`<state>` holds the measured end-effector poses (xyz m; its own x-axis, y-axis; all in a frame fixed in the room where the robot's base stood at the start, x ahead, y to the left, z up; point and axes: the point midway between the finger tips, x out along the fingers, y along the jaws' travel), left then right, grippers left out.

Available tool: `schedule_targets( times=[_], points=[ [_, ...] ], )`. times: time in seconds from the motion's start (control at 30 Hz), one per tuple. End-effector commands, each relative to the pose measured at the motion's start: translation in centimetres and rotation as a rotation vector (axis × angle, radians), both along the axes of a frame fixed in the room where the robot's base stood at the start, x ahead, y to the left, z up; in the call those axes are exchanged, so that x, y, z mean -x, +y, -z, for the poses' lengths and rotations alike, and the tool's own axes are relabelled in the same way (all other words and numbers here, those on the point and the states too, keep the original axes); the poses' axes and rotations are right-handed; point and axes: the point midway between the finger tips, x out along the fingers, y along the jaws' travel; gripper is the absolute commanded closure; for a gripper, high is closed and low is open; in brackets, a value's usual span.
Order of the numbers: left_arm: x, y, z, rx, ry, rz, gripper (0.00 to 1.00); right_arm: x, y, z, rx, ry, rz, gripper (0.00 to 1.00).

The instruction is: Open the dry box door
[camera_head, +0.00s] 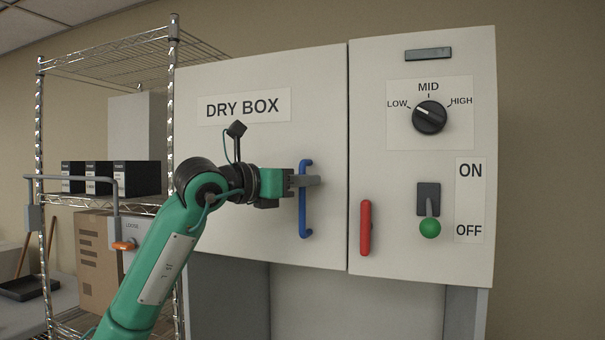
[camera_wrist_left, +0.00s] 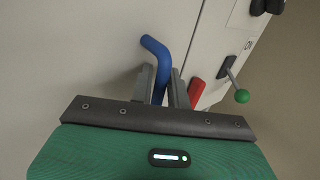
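The dry box door (camera_head: 235,155) is a pale grey panel labelled "DRY BOX", and it looks closed. A vertical blue handle (camera_head: 304,215) is mounted near its right edge. My left gripper (camera_head: 306,181) is at the handle's middle. In the left wrist view the blue handle (camera_wrist_left: 156,48) passes between the two fingers (camera_wrist_left: 163,85), which are close together with the bar between them; they look shut on it. My right gripper is not in view.
Right of the door, a panel carries a red handle (camera_head: 365,228), a black dial (camera_head: 429,117) and a green-knobbed lever (camera_head: 430,227). A wire rack (camera_head: 173,100) with black boxes (camera_head: 110,178) and a cardboard box (camera_head: 97,260) stands left. An orange-knobbed latch (camera_head: 124,246) is near my arm.

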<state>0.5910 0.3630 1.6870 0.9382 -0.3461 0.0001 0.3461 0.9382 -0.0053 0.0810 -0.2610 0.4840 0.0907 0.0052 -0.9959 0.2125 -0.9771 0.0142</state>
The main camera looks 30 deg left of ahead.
Motion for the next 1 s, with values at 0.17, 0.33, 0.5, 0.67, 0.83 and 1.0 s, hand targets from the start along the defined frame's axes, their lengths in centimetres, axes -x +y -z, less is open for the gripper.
schedule_targets(
  times=[0.17, 0.33, 0.5, 0.67, 0.83, 1.0],
  points=[
    [-0.1, 0.0, 0.1, 0.0, 0.0, 0.0, 0.83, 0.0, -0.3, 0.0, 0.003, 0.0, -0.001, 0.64],
    [-0.1, 0.0, 0.1, 0.0, 0.0, 0.0, 0.99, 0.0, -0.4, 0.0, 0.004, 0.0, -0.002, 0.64],
    [-0.1, 0.0, 0.1, 0.0, 0.001, 0.0, 1.0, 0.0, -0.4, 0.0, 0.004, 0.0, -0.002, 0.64],
    [0.2, 0.0, 0.1, 0.0, 0.0, 0.007, 1.0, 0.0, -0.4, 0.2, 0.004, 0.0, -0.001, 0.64],
    [1.6, -0.1, 0.3, -0.001, -0.001, 0.045, 1.0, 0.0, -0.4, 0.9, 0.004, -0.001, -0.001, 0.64],
    [4.7, 0.0, 0.4, 0.0, -0.001, 0.128, 1.0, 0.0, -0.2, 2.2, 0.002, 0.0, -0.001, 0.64]
  ],
)
